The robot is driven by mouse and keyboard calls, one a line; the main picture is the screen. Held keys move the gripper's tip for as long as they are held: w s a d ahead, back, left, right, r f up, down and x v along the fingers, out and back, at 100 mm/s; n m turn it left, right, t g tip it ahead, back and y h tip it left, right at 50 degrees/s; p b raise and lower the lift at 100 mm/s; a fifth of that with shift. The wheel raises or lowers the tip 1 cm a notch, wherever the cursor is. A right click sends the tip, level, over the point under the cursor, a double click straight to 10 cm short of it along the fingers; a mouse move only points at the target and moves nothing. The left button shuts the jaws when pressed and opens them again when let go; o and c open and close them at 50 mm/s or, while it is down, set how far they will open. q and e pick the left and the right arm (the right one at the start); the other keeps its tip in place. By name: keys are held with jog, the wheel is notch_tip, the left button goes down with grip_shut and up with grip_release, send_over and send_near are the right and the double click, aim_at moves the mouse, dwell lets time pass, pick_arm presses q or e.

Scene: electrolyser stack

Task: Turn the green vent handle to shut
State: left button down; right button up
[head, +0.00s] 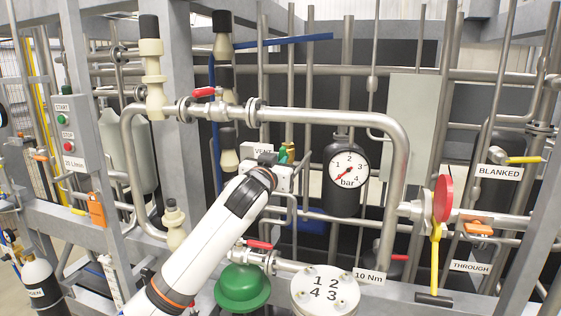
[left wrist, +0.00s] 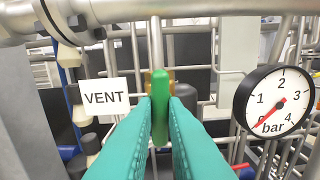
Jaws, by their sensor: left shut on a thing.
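The green vent handle (left wrist: 157,70) stands upright in the left wrist view, edge-on, in front of a brass valve body (left wrist: 147,82). A VENT label (left wrist: 105,97) is just left of it. My left gripper (left wrist: 160,105) has its two teal fingers closed around the handle's lower part, one on each side. In the head view my left gripper (head: 281,166) reaches the valve below the pipe, and its body hides most of the handle. The brass valve (head: 289,149) shows just behind it. My right gripper is in neither view.
A pressure gauge (head: 346,168) is close on the right; it also shows in the left wrist view (left wrist: 274,100). A large pipe with a red-handled valve (head: 204,92) runs above. A green dome (head: 242,289) and a numbered white flange (head: 325,290) lie below.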

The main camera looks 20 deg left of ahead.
pick_arm(q)
jog(key=m+p, duration=0.2)
jog(key=shift+r+m, duration=0.1)
jog(key=shift+m, duration=0.8)
jog(key=shift+p, duration=0.35)
jog(key=shift+f+m+p, duration=0.2)
jog(key=shift+m+p, duration=0.95)
jog(key=shift+m, duration=1.15)
